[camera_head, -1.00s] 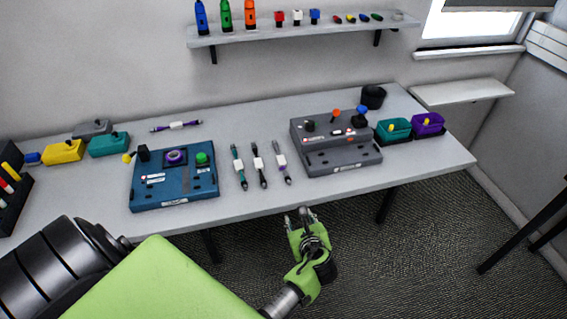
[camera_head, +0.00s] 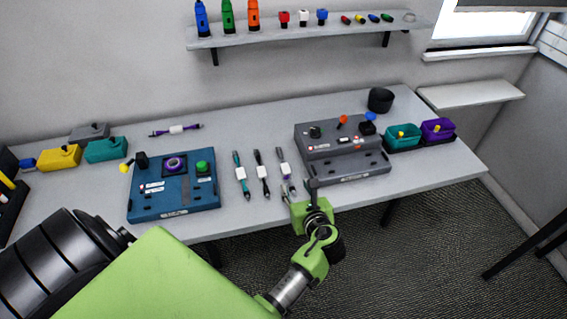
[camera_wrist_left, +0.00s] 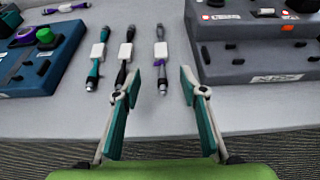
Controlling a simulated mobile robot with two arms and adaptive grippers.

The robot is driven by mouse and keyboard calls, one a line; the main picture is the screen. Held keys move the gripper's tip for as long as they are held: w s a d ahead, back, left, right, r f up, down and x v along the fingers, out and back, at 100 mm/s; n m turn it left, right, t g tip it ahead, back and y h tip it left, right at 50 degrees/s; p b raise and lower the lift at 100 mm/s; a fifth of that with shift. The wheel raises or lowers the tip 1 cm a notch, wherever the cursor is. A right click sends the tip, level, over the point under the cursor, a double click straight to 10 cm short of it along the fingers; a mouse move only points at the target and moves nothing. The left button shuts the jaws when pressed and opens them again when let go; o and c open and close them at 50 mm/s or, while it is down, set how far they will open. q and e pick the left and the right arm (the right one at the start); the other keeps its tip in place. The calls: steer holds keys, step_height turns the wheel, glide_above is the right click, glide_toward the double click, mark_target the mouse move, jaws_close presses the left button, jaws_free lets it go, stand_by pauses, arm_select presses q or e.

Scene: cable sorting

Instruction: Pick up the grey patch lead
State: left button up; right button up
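The grey patch lead (camera_head: 281,158) lies on the table, the rightmost of three leads side by side, with a white block at its middle and some purple below it. It also shows in the left wrist view (camera_wrist_left: 161,36), pointing toward me, its near end just short of the line between the fingertips. My left gripper (camera_head: 299,190) is open and empty at the table's front edge. In the left wrist view its two fingers (camera_wrist_left: 160,85) stand apart to either side of the lead's line, not touching it. My right gripper is not in view.
A black lead (camera_head: 261,172) and a teal lead (camera_head: 241,174) lie just left of it. A grey device box (camera_head: 345,165) stands close on the right, a blue box (camera_head: 172,197) farther left. A purple lead (camera_head: 176,130) lies at the back.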

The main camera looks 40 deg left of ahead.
mark_target(286, 169)
arm_select(q)
steer(key=shift+b+x, duration=0.8)
steer(key=shift+x, duration=0.3)
steer(key=b+x, duration=0.4)
steer(key=x, duration=0.1)
steer(key=shift+w+a+f, duration=0.15)
steer(key=shift+w+a, duration=0.05)
steer(key=shift+w, duration=0.05)
steer(key=shift+w+a+b, duration=0.15)
steer(key=shift+a+b, duration=0.1)
steer(key=shift+b, duration=0.2)
steer(key=shift+w+a+f+b, duration=0.1)
steer(key=shift+b, duration=0.2)
steer(key=b+x, duration=0.1)
steer(key=b, duration=0.1)
steer(key=b+x, duration=0.2)
steer(key=shift+w+f, duration=0.2)
steer(key=shift+f, duration=0.15)
steer(key=shift+w+a+f+b, duration=0.1)
steer(key=shift+w+a+b, duration=0.1)
steer(key=shift+a+b, duration=0.15)
steer(key=shift+w+a, duration=0.15)
steer(key=shift+w, duration=0.05)
